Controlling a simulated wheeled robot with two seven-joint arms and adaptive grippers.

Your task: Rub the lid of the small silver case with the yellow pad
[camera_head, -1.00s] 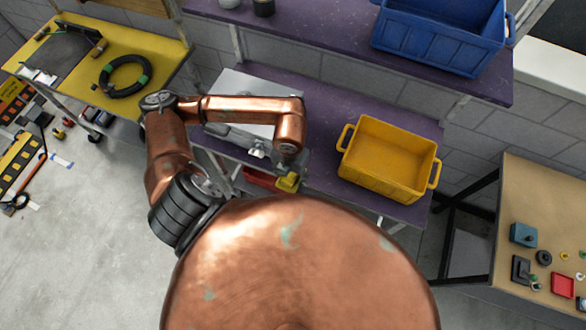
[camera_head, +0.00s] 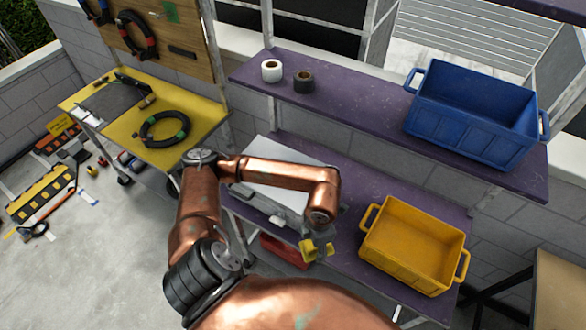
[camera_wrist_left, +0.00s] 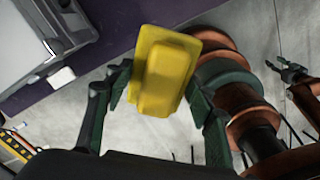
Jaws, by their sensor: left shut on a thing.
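The small silver case (camera_head: 288,196) lies on the lower purple shelf, partly hidden behind my left arm. A corner of it also shows at the upper left of the left wrist view (camera_wrist_left: 28,45). My left gripper (camera_wrist_left: 160,95) is shut on the yellow pad (camera_wrist_left: 166,72), with a finger on each side of it. In the head view the pad (camera_head: 308,251) is in front of the shelf's front edge, apart from the case. A small copper arm end with a dark gripper (camera_wrist_left: 288,69), likely my right one, shows at the right of the wrist view; its jaws are unclear.
A yellow crate (camera_head: 372,240) stands on the lower shelf, right of my left gripper. A red box (camera_head: 284,252) is below the lower shelf.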

